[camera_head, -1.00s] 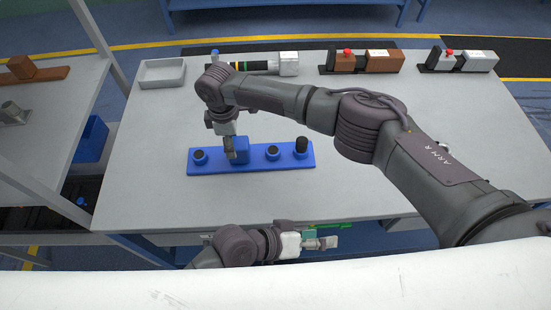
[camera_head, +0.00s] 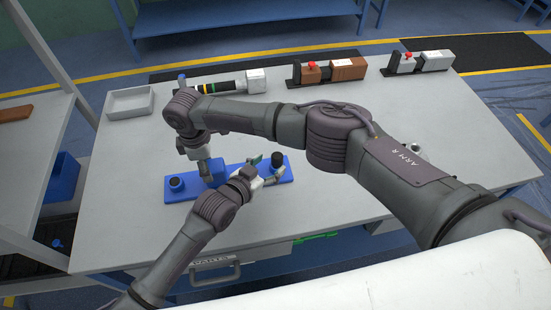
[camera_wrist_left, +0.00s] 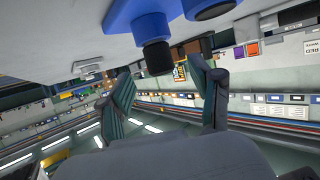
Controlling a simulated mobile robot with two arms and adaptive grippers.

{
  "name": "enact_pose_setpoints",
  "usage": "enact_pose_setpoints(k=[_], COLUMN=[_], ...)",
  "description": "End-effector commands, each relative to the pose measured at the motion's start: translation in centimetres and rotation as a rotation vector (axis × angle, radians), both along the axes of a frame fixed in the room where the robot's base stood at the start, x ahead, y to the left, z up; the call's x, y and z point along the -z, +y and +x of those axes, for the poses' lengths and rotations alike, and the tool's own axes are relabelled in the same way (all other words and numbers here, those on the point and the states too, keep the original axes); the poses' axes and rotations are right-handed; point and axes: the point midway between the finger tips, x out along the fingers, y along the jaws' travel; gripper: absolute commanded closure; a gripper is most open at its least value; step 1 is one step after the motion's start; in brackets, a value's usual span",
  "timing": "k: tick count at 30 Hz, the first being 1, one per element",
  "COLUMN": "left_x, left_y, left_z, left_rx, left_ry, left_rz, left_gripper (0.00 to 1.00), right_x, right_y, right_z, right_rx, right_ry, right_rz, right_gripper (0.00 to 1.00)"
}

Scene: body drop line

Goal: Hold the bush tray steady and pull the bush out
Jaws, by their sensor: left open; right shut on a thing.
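The bush tray (camera_head: 180,193) is a long blue bar on the grey table, with a raised blue block near its middle. My right gripper (camera_head: 205,170) comes down from above and is shut on that block. A black bush (camera_head: 277,160) stands upright at the tray's right end; it shows upside down in the left wrist view (camera_wrist_left: 157,58), on a blue post. My left gripper (camera_head: 267,168) is open beside this bush. In the left wrist view its fingers (camera_wrist_left: 163,85) stand either side of the bush's line, with a gap around it. Contact does not show.
Another dark-topped post (camera_head: 176,183) stands at the tray's left end. A grey bin (camera_head: 130,101), a dark cylinder with coloured bands (camera_head: 217,87) and red-button boxes (camera_head: 311,70) lie at the back. My right arm crosses above the table's right half.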

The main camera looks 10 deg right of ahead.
Motion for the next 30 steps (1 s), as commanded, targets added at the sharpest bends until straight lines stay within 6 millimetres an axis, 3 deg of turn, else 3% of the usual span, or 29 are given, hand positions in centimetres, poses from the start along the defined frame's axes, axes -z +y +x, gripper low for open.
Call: enact_pose_setpoints(k=[9,21,30], left_x=[1.7,2.0,2.0], left_y=[-2.9,-3.3,-3.3], left_z=[2.9,3.3,3.3], left_rx=[0.000,0.001,0.001], left_ry=[0.000,0.001,0.002], left_rz=[0.000,0.000,0.000], left_gripper=[0.36,0.36,0.84], right_x=[0.6,0.5,0.5], right_y=[-0.2,-0.2,-0.2], right_z=[-0.2,-0.2,-0.2], right_rx=[0.002,0.002,0.002], right_ry=[0.006,0.006,0.006], right_rz=[-0.003,-0.003,-0.003], right_gripper=[0.97,0.97,0.97])
